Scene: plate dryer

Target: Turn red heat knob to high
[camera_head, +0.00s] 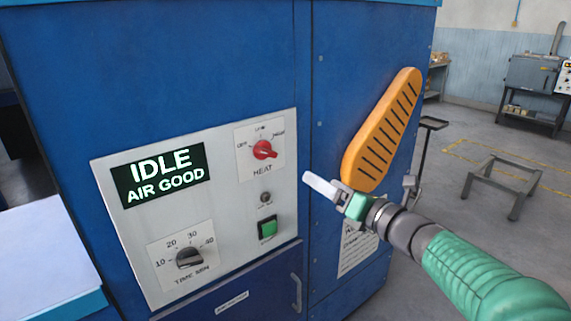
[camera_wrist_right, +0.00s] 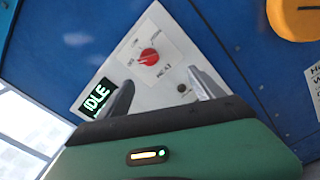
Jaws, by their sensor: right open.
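The red heat knob (camera_head: 264,150) sits on a white label at the upper right of the control panel, with OFF, LOW and HIGH printed around it. I cannot tell for sure which mark it points to. In the right wrist view the knob (camera_wrist_right: 148,57) lies ahead, between and beyond the two fingertips. My right gripper (camera_head: 322,187) is to the right of the panel's edge, apart from the knob and lower. Its fingers (camera_wrist_right: 165,98) are spread open with nothing between them. My left gripper is not in view.
The grey panel (camera_head: 225,215) also has a display (camera_head: 158,176) reading IDLE AIR GOOD, a dark timer knob (camera_head: 189,258), a small round button (camera_head: 265,197) and a green switch (camera_head: 268,227). An orange slotted piece (camera_head: 382,130) sticks out on the right.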

